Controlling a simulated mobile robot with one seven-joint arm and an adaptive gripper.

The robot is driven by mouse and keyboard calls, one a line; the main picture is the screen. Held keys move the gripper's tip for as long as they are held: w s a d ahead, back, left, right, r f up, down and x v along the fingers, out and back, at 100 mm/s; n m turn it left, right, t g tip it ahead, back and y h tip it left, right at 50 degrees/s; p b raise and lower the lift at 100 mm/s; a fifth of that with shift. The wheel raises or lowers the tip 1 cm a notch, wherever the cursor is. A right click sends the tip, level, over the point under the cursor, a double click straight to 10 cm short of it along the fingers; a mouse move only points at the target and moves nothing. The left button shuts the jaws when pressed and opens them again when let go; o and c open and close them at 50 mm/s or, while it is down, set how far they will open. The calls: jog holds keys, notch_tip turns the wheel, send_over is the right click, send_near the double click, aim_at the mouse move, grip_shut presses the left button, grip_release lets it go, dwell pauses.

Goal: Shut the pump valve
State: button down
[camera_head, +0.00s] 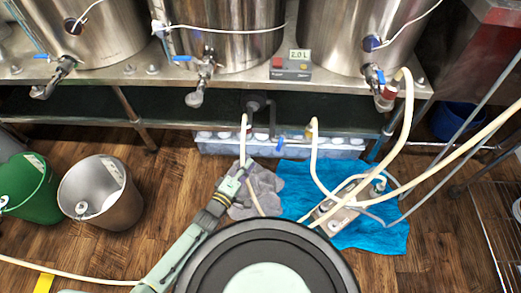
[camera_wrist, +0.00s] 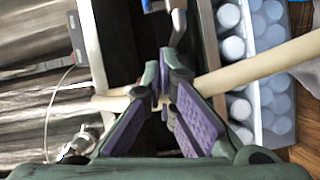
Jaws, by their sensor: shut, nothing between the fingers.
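A small valve with a blue handle (camera_head: 281,143) shows under the bench beside a cream hose. In the wrist view, a blue handle (camera_wrist: 152,6) on a metal fitting (camera_wrist: 178,20) is at the top edge, beyond my fingertips; it is cut off, so I cannot tell its full angle. My gripper (camera_head: 244,166) reaches in from the lower left, near the cream hoses. In the wrist view my gripper (camera_wrist: 166,72) is shut and empty, its fingertips apart from the blue handle. A cream hose (camera_wrist: 262,64) passes behind the fingers.
Steel kettles (camera_head: 228,35) with blue-handled taps stand on the bench. A metal device (camera_head: 340,205) with hoses lies on a blue cloth (camera_head: 385,235). A grey cloth (camera_head: 265,187) lies beside it. A steel bucket (camera_head: 103,190) and green bucket (camera_head: 30,188) stand left. Bottles (camera_wrist: 232,48) fill a crate.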

aim_at(280, 144)
jog(key=w+d+n+h, duration=0.1)
jog(key=w+d, duration=0.5)
jog(key=w, duration=0.1)
jog(key=shift+w+r, duration=0.25)
jog(key=shift+r, duration=0.15)
dwell(0.3)
jog(key=shift+s+d, duration=0.35)
jog(key=shift+d, duration=0.25)
jog(key=shift+s+d, duration=0.35)
jog(key=shift+d, duration=0.2)
